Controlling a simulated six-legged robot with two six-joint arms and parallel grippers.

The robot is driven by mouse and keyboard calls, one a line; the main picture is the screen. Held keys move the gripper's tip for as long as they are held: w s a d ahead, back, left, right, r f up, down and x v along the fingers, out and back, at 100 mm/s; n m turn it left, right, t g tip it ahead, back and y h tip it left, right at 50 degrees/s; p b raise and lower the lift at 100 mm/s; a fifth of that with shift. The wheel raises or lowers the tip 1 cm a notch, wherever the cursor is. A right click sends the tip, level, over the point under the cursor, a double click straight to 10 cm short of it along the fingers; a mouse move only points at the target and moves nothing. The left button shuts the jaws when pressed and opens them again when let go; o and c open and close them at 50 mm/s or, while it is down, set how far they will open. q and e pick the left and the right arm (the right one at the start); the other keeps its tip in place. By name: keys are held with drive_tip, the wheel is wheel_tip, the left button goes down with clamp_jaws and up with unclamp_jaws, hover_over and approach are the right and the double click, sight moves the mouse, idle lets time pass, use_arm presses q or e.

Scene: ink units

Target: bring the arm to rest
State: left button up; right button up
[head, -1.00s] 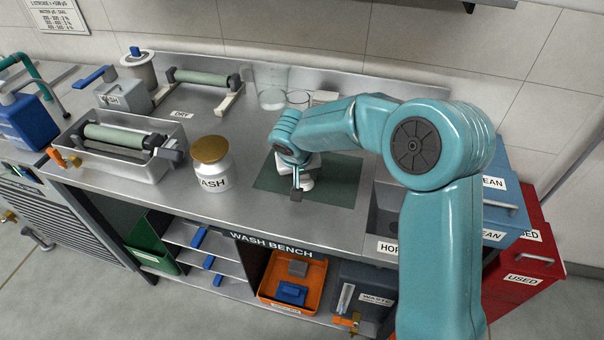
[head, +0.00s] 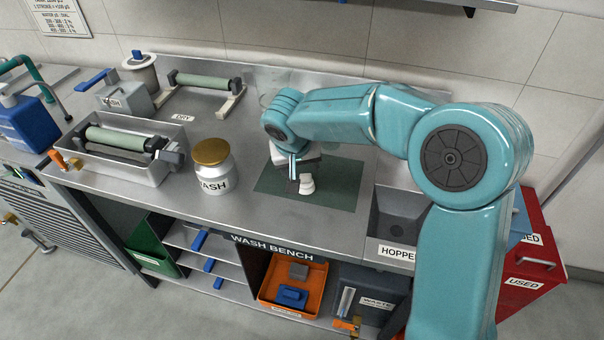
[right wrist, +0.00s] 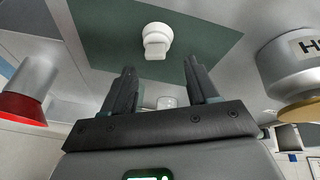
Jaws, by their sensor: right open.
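My right gripper (head: 294,178) is open, above the dark green mat (head: 338,185) on the bench. It also shows in the right wrist view (right wrist: 161,68), with empty space between its two fingers. A small white stepped piece (head: 307,185) stands on the mat, close beside the gripper in the head view. In the right wrist view the white piece (right wrist: 156,38) lies beyond the fingertips and apart from them. My left gripper is in neither view.
A jar with a brown lid (head: 213,166) stands left of the mat. The hopper (head: 400,215) is to its right. A tray with a green roller (head: 115,155) is at the left. Orange bin (head: 292,284) and waste bin (head: 372,290) sit below.

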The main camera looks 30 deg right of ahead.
drive_tip(key=v, duration=0.5)
drive_tip(key=shift+f, duration=0.1)
